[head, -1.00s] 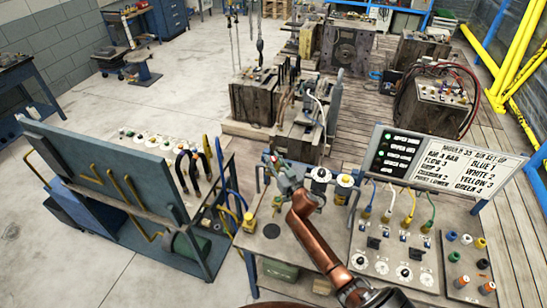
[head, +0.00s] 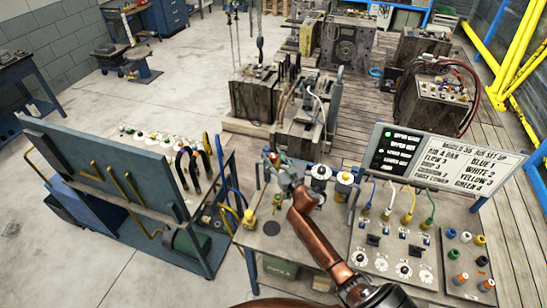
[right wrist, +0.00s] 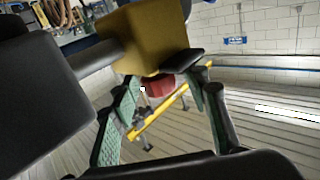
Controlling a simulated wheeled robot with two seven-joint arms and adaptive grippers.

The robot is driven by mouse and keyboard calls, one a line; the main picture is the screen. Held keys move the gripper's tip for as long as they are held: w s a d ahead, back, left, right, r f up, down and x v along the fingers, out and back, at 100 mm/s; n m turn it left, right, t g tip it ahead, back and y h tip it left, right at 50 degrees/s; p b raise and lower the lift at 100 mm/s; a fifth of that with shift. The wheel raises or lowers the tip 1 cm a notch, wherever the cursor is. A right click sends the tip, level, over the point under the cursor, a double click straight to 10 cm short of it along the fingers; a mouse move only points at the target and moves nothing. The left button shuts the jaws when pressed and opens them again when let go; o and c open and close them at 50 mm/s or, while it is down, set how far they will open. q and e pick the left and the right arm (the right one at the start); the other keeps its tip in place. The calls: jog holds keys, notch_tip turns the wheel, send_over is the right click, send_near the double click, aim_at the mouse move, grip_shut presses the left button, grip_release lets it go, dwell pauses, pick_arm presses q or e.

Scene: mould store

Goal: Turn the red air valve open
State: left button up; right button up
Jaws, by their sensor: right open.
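A small red part, which looks like the red air valve's handle (head: 273,156), shows at the tip of my right gripper (head: 279,167), above the back left of the work table (head: 300,240). In the right wrist view the red handle (right wrist: 158,86) lies between the two green-padded fingers of my right gripper (right wrist: 162,98). The fingers stand apart, on either side of it, and I cannot tell whether either touches it. A brass-yellow block (right wrist: 150,38) is just above the handle and hides part of it. My left gripper is not in view.
Two round gauges or regulators (head: 320,173) stand just right of the gripper. A yellow fitting (head: 250,219) is to its left. A set-up sign (head: 447,157), coloured hoses (head: 408,203) and dials (head: 403,270) fill the right side. A blue-grey panel stand (head: 110,170) is at left.

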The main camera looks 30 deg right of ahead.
jog(key=s, duration=1.2)
jog(key=shift+a, duration=0.3)
